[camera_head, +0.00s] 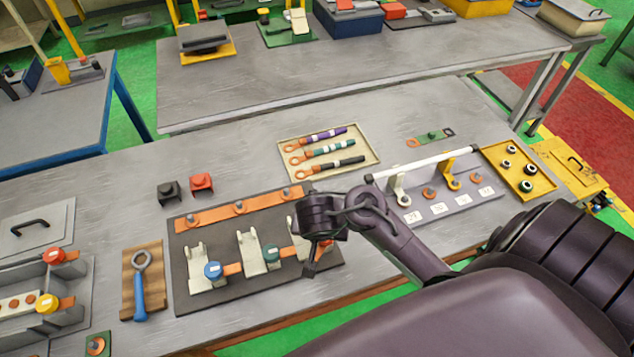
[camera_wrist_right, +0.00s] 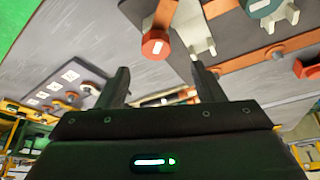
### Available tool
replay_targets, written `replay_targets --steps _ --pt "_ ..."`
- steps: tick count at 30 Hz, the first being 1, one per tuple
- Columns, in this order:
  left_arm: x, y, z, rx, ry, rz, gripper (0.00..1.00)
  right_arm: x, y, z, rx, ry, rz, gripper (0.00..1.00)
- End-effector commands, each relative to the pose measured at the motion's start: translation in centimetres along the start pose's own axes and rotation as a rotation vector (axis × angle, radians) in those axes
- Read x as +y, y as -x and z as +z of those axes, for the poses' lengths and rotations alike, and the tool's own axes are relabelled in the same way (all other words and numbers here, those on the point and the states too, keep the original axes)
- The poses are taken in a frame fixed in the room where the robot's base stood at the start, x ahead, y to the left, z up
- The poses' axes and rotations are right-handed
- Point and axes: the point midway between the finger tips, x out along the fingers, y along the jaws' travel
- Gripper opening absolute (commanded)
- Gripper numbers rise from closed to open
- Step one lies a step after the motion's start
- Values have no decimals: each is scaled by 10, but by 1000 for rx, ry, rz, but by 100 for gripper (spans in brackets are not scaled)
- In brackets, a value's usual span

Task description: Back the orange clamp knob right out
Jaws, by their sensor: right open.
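The orange clamp knob (camera_wrist_right: 155,45) has a pale mark on its face. In the right wrist view it appears just beyond and between my fingertips, with a clear gap to both fingers. In the head view it is mostly hidden behind my right gripper (camera_head: 314,262), at the right end of the dark clamp plate (camera_head: 190,297). My right gripper (camera_wrist_right: 161,75) is open and empty; no contact with the knob shows. The blue knob (camera_head: 213,270) and the green knob (camera_head: 271,252) stand to the left on the same plate. My left gripper is not in view.
A blue-handled ring wrench (camera_head: 140,297) lies on a wooden board left of the plate. A tray (camera_head: 355,172) of coloured leads is behind it. A grey terminal board with a white rail (camera_head: 423,160) stands to the right. The bench between the plate and leads tray is mostly clear.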

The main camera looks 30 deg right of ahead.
Motion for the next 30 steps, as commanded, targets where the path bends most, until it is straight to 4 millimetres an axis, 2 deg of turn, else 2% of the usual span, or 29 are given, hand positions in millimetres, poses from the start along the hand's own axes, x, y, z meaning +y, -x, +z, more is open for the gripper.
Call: replay_targets --steps 7,11,14,21,24,30 --pt "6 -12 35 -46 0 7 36 1 -42 0 3 5 5 61" --pt "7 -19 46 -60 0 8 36 1 -61 0 2 4 3 61" --pt "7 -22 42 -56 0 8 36 1 -69 0 1 2 2 61" --pt "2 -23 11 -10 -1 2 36 1 -72 0 -2 0 1 61" --pt "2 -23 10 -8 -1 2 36 1 -72 0 -2 0 1 61" --pt "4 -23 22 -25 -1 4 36 1 -72 0 -2 0 1 37"
